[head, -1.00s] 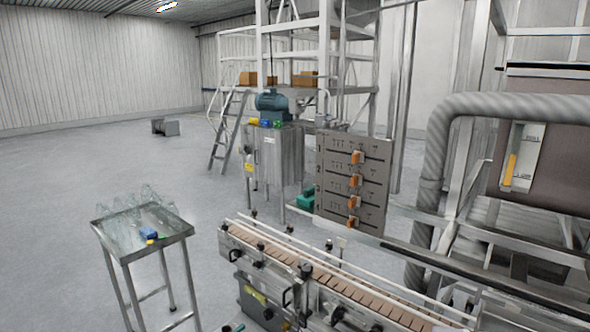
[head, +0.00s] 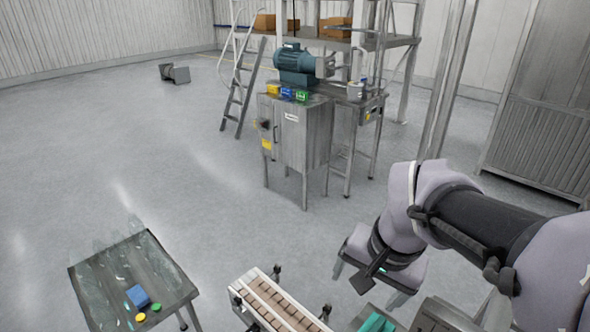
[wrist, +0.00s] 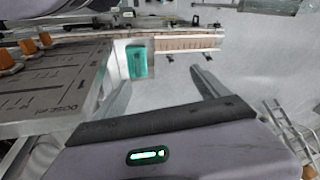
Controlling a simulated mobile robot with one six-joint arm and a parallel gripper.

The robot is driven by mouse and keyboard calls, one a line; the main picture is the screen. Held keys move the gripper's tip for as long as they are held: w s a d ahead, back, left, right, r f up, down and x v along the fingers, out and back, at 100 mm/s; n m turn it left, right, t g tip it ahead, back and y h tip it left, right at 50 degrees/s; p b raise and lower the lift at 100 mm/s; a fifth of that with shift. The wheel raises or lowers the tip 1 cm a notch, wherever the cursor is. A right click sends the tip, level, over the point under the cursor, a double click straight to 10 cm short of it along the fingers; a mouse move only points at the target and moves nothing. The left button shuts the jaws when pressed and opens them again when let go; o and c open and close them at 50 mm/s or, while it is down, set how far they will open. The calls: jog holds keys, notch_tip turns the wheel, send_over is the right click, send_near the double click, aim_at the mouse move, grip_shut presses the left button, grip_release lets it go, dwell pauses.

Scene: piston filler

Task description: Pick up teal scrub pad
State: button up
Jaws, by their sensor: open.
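A slatted conveyor (head: 285,308) runs left of my gripper. A steel table (head: 170,275) holds clear bottles, a blue block (head: 138,296) and small yellow and green pieces. A grey panel with orange handles (wrist: 60,85) stands close at the wrist view's left. Open floor lies behind.

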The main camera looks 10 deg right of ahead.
aim_at(376, 326)
jog(key=w+d+f+m+g, duration=0.3)
jog(key=w+d+f, duration=0.1)
jog(key=d+f, duration=0.3)
jog(key=f, duration=0.5)
jog(key=s+f, duration=0.1)
jog(key=f, duration=1)
jog(key=shift+s+a+f+b, duration=0.1)
jog(key=shift+s+b, duration=0.05)
jog(key=shift+b, duration=0.15)
jog(key=shift+f, duration=0.15)
jog(key=c, duration=1.5)
notch_tip(376, 326, up, 10)
jog(key=shift+r+p, duration=0.1)
jog(key=shift+p, duration=0.25)
